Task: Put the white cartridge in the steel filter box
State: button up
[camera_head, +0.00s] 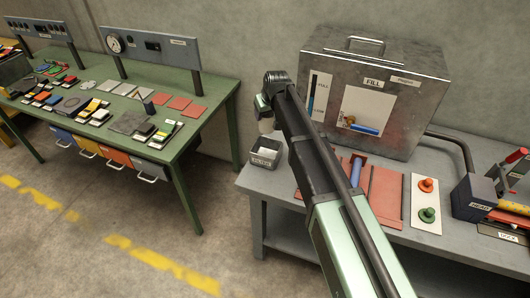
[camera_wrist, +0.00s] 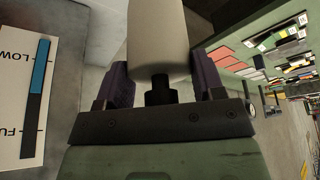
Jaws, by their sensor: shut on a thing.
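The white cartridge (camera_wrist: 158,35) is between the two purple fingers of my gripper (camera_wrist: 165,80) in the wrist view, and the gripper is shut on it. Its far end runs out of the top of that view. In the head view a pale part of the cartridge (camera_head: 266,125) shows below my gripper (camera_head: 265,106), above the table's left end and apart from the box. The steel box (camera_head: 415,112) stands at the back of the grey table, with a top handle, a level gauge, a FILL label and a white front plate. My arm covers its left lower edge.
A small open grey bin (camera_head: 265,158) stands below my gripper at the table's left end. Red mats (camera_head: 385,193), a blue cylinder (camera_head: 356,170) and a white plate with orange and green knobs (camera_head: 426,205) lie in front of the box. A cluttered green bench (camera_head: 190,130) is left.

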aim_at(270, 129)
notch_tip(270, 129, down, 14)
jog(key=b, duration=1.1)
jog(key=shift+r, duration=0.2)
jog(key=o, duration=1.1)
jog(key=shift+r, duration=0.1)
jog(key=shift+c, duration=0.2)
jog(key=shift+r, duration=0.1)
jog(key=p+v, duration=1.2)
jog(key=v, duration=0.1)
jog(key=shift+w+a+r+p, duration=0.1)
jog(key=shift+w+r+p, duration=0.1)
jog(key=shift+p, duration=0.2)
jog(key=shift+f, duration=0.15)
jog(key=shift+s, duration=0.15)
jog(key=s+d+m+g+h, duration=0.1)
jog(key=s+d+m+g, duration=0.1)
jog(key=s+d, duration=0.8)
jog(key=s+d+f+m+g+h, duration=0.1)
jog(key=s+d+m+g, duration=0.1)
jog(key=s+d, duration=0.8)
jog(key=s+m, duration=0.1)
jog(key=s, duration=0.6)
jog(key=shift+f+m, duration=0.2)
jog(key=shift+m, duration=0.1)
